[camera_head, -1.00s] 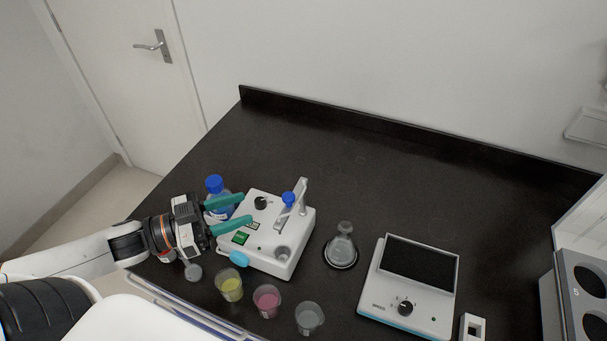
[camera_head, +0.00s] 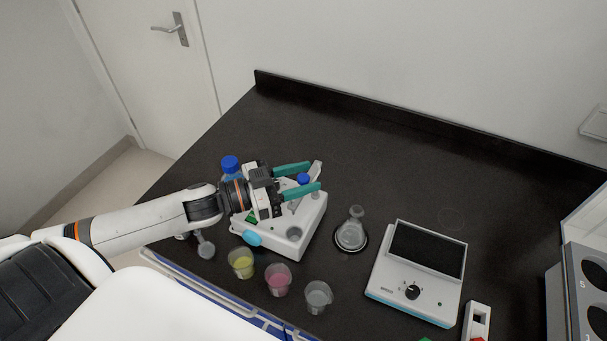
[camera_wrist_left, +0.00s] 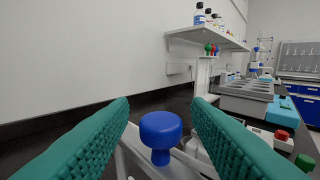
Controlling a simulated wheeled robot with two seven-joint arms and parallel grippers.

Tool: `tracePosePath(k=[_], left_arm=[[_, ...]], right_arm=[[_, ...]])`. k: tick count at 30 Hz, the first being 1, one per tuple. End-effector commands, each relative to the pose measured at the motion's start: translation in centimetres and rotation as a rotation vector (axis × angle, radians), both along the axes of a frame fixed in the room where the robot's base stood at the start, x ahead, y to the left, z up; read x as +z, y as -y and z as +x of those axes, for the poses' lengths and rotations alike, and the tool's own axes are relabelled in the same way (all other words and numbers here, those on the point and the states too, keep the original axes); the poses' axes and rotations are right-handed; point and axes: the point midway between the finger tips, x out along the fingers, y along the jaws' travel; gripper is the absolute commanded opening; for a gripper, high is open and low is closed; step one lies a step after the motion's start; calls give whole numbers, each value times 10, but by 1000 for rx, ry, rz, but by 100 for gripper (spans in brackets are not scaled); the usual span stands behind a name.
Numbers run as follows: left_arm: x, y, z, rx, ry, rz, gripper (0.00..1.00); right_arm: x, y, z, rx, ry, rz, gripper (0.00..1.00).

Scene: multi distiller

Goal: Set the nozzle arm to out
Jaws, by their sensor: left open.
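The white distiller-like device (camera_head: 290,240) stands on the black bench. Its grey nozzle arm (camera_head: 316,170) rises at the back right of its top, and a blue knob (camera_head: 303,179) sits beside it. My left gripper (camera_head: 309,178) is open over the device, its two green fingers pointing right with the blue knob between them. In the left wrist view the blue knob (camera_wrist_left: 160,132) stands between the two spread fingers, apart from both. My left wrist hides much of the device's top and its black dial. My right gripper is not in view.
A blue-capped bottle (camera_head: 230,166) stands behind my wrist. Cups with yellow (camera_head: 241,263), pink (camera_head: 278,279) and clear (camera_head: 318,296) contents stand in front. A flask (camera_head: 351,232) and a white instrument with a dark screen (camera_head: 421,268) are to the right. The bench behind is clear.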

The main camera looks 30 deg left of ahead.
Motion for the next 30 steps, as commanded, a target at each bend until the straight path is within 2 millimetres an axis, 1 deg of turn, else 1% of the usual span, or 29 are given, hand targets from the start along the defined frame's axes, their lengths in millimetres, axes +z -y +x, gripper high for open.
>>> tracePosePath(k=[1,4,12,20,21,30], left_arm=[[1,2,2,-1,2,-1,44],[0,4,4,-1,1,1,44],[0,4,4,-1,0,1,44],[0,4,4,-1,0,1,1],[0,4,4,-1,0,1,0],[1,8,6,7,1,0,0]], right_arm=[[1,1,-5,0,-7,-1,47],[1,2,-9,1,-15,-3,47],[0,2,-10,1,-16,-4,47],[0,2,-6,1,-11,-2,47],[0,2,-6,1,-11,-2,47],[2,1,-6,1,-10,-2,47]])
